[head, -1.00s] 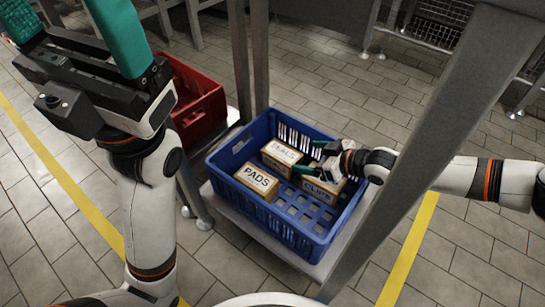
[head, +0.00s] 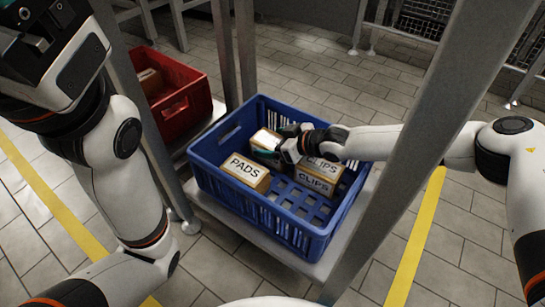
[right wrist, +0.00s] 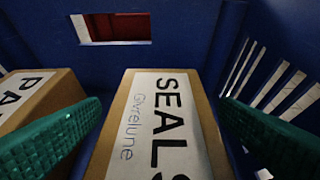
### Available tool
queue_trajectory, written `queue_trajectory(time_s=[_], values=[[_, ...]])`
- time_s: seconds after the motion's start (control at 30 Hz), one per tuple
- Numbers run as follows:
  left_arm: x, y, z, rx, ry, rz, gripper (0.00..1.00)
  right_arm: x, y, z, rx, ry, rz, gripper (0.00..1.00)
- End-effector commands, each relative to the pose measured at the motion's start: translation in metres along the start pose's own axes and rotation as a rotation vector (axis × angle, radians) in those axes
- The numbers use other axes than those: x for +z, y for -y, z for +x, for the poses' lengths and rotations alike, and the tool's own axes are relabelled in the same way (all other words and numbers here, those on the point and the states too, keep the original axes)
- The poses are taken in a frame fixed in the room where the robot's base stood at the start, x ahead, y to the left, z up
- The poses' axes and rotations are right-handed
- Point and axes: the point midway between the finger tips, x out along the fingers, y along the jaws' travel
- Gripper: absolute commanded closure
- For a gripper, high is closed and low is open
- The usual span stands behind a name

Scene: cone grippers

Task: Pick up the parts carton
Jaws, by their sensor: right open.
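A blue crate (head: 277,219) holds three cardboard cartons with white labels: PADS (head: 245,171), SEALS (head: 265,140) and CLIPS (head: 318,175). No label reads "parts", so I cannot tell which one is the parts carton. My right gripper (head: 268,155) is open over the SEALS carton and partly hides it in the head view. In the right wrist view, the SEALS carton (right wrist: 160,120) lies between the two green fingers, with PADS (right wrist: 38,100) left of it. Contact cannot be told. My left gripper's body is at the upper left of the head view; its fingertips are out of frame.
The crate stands on a pale shelf (head: 213,222) between grey metal posts (head: 400,150). A red crate (head: 180,108) with a carton inside stands behind at the left. The crate's walls rise close around the cartons. Tiled floor with yellow lines surrounds the rack.

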Motion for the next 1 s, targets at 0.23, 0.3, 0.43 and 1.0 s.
queue_trajectory(time_s=[0.23,0.3,0.43,1.0], values=[[0.0011,0.0007,-0.0031,0.0,0.0,0.0,0.19,0.001,0.0009,0.0041,-0.002,0.0,-0.001,0.15],[0.0011,0.0008,-0.003,0.0,0.0,0.0,0.19,0.0009,0.0008,0.004,-0.002,0.0,0.0,0.15],[0.0012,0.0008,-0.003,-0.001,0.001,0.0,0.19,0.0008,0.0007,0.004,-0.001,0.0,0.0,0.36],[-0.0006,-0.0001,0.0017,-0.001,0.001,0.0,0.19,0.0076,0.0008,0.0005,-0.001,0.002,0.0,0.7]])
